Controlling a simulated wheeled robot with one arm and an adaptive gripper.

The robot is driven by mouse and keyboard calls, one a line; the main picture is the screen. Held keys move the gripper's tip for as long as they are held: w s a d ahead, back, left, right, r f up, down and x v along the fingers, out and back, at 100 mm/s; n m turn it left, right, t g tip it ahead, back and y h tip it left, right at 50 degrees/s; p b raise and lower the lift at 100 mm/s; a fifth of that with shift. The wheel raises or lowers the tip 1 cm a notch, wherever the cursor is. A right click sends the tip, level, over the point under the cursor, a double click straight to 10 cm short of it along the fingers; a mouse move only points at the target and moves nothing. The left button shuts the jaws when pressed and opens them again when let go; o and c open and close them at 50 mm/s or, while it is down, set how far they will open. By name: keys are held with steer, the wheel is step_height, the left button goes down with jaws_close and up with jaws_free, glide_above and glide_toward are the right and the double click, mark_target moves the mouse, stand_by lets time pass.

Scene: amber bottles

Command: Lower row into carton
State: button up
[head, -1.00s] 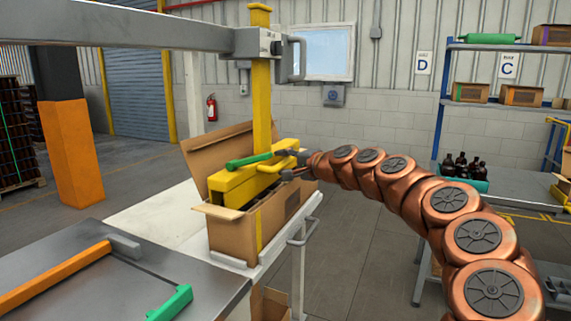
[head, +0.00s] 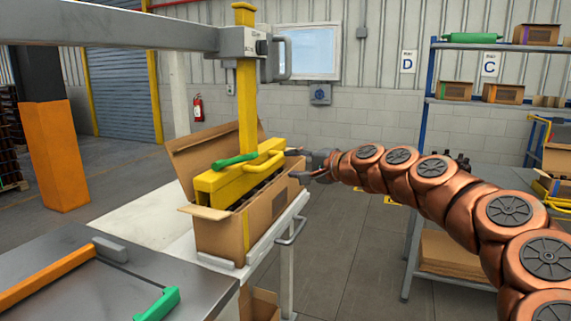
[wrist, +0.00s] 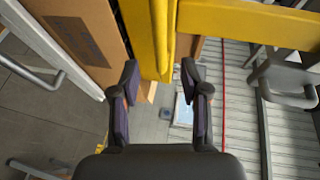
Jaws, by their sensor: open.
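The open cardboard carton (head: 216,238) stands on the white stand beside the metal table, its back flap raised. A yellow lifting head (head: 215,187) with a green lever (head: 234,160) sits low at the carton's opening. A row of dark shapes, probably bottles, shows along its right edge; the rest is hidden. A yellow handle (head: 268,164) sticks out on the head's right side. My gripper (head: 297,164) is open and empty, just right of the handle and apart from it. In the wrist view, my gripper (wrist: 160,68) has nothing between its fingers, with yellow metal ahead.
A yellow post (head: 247,105) rises from the head to a grey overhead beam (head: 120,36). The metal table (head: 65,275) holds an orange bar and a green part. A metal rail (head: 292,230) edges the stand.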

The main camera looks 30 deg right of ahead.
steer(key=shift+v, duration=1.35)
steer(key=shift+d, duration=0.1)
